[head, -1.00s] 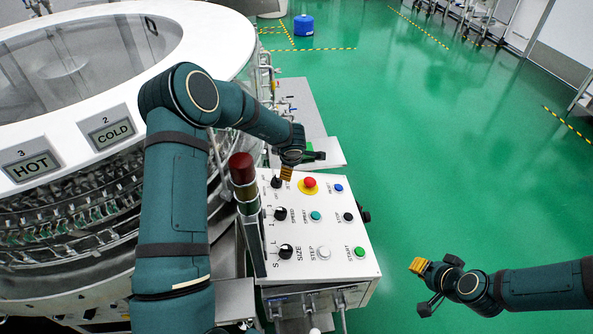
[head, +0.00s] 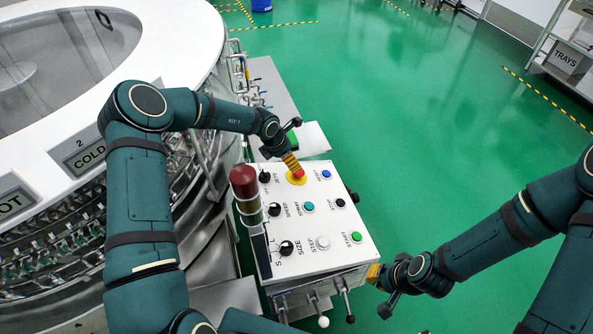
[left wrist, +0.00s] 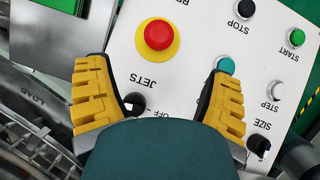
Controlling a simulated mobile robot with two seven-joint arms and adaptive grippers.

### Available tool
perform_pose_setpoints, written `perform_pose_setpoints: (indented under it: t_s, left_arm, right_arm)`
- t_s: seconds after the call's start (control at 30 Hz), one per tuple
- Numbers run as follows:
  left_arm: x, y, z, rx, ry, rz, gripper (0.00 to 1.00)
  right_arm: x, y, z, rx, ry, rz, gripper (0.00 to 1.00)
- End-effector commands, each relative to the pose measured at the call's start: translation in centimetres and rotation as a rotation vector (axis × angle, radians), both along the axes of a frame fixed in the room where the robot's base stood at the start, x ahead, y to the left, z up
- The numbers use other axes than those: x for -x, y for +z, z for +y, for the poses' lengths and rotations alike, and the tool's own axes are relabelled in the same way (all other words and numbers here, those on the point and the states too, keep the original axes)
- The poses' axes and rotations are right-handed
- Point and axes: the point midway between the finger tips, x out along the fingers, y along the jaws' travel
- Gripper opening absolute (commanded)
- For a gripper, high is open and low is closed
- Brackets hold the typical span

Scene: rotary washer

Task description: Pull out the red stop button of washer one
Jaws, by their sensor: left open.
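The red stop button (head: 299,173) sits on a yellow disc at the far left part of the white control panel (head: 330,228). In the left wrist view the button (left wrist: 158,34) stands ahead of the fingertips, with nothing touching it. My left gripper (head: 291,162) is right above the button in the head view and partly covers its disc. In the left wrist view my left gripper (left wrist: 160,85) is open and empty, its yellow fingers spread over the panel. My right gripper (head: 374,274) is by the panel's near right corner; its fingers are too small and turned to read.
The panel carries several other controls, including a green start button (head: 356,237), a teal button (head: 309,206) and black knobs (head: 286,248). A dark red signal lamp (head: 243,181) rises at its left edge. The round washer (head: 190,50) fills the left. Green floor lies open at right.

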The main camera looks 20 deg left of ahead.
Motion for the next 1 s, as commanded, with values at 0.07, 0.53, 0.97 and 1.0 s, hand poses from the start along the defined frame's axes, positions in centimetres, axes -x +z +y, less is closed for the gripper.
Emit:
perform_pose_setpoints:
  t_s: [0.07,0.53,0.97,1.0]
  left_arm:
    - [-0.5,-1.7,-0.5,0.000,-0.002,0.002,0.81]
    - [-3.0,-9.0,-2.2,-0.001,-0.001,0.000,0.81]
    - [-3.4,-10.0,-2.4,-0.002,-0.002,-0.001,0.81]
    - [-3.4,-10.0,-2.4,-0.002,-0.002,-0.001,0.81]
  right_arm:
    - [0.0,-0.3,0.0,0.000,0.000,0.000,0.00]
    - [-0.1,-0.9,0.1,0.001,0.000,-0.001,0.00]
    - [-0.1,-1.0,0.1,0.001,0.000,-0.001,0.00]
    - [-0.1,-1.0,0.1,0.001,0.000,-0.001,0.00]
